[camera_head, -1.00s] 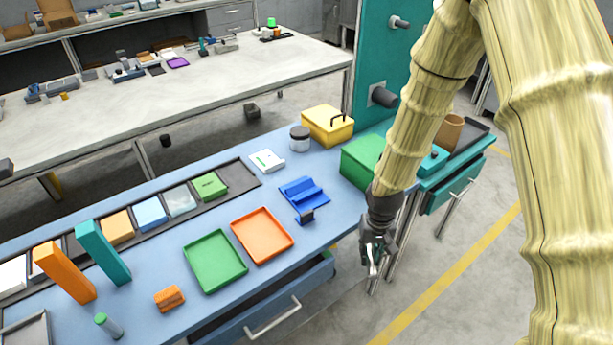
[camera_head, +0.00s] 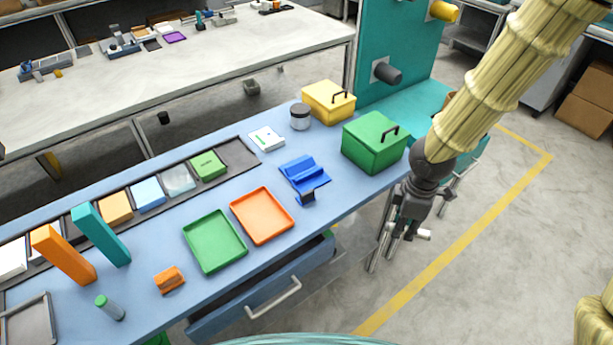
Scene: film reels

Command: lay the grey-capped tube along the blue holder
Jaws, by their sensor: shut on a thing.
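The blue holder (camera_head: 304,174) lies on the blue bench, right of the orange tray, with a trough along it and a small dark block at its near end. My gripper (camera_head: 408,231) hangs beyond the bench's front edge, right of the holder and apart from it. It is shut on a small pale tube (camera_head: 423,234), taken to be the grey-capped tube, which sticks out sideways to the right. The fingers hide part of the tube, and its cap is too small to make out clearly. No tube lies in the holder.
A green lidded box (camera_head: 373,143) stands between the holder and my arm. A yellow box (camera_head: 328,101) and a dark-lidded jar (camera_head: 300,117) stand behind. Orange (camera_head: 291,224) and green (camera_head: 243,258) trays lie left. A drawer (camera_head: 250,307) is open below.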

